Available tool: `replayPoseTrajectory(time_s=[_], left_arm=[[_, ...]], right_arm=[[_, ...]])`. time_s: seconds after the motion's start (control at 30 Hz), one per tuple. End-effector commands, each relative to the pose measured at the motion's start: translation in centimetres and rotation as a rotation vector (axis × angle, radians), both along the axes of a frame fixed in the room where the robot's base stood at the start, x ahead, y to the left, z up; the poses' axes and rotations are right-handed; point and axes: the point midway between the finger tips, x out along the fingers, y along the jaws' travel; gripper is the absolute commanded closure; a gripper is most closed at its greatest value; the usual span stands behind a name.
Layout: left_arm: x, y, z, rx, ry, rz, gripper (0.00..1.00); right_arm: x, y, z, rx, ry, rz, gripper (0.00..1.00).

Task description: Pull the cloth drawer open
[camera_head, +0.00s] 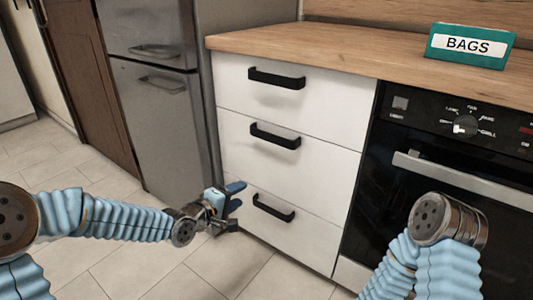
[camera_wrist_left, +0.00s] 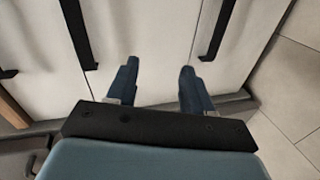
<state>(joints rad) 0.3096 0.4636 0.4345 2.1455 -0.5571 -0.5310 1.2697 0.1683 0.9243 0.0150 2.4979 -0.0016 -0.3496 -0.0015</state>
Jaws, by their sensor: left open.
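The white cabinet has three drawers with black bar handles: a top drawer (camera_head: 300,108), a middle drawer (camera_head: 240,137) and a bottom drawer (camera_head: 300,245). All look shut. No label shows which holds cloths. My left gripper (camera_head: 234,206) is open and empty, just left of the bottom handle (camera_head: 273,208). In the left wrist view the open fingers (camera_wrist_left: 159,66) point at the drawer fronts, between the middle handle (camera_wrist_left: 78,35) and the bottom handle (camera_wrist_left: 217,30). The right finger is close to the bottom handle; contact cannot be told. My right gripper is out of view.
A black oven (camera_head: 440,190) with a steel handle stands right of the drawers. A grey fridge (camera_head: 150,90) stands left. A BAGS box (camera_head: 468,45) sits on the wooden worktop (camera_head: 340,52). The tiled floor (camera_head: 110,240) in front is clear.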

Motion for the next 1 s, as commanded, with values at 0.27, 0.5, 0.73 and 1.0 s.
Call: replayPoseTrajectory(time_s=[0.27, 0.5, 0.73, 1.0], left_arm=[[1.2, -0.4, 10.3, -0.240, -0.153, -0.009, 0.49], [4.0, -2.7, 10.6, -0.253, -0.152, -0.014, 0.49], [8.4, -5.9, 10.6, -0.251, -0.151, -0.013, 0.49], [11.7, -8.1, 10.6, -0.249, -0.150, -0.010, 0.49]], right_arm=[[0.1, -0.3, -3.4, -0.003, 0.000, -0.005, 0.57], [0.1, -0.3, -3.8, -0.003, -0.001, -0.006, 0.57], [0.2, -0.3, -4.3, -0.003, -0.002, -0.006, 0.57], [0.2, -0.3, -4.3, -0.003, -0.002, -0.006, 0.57]])
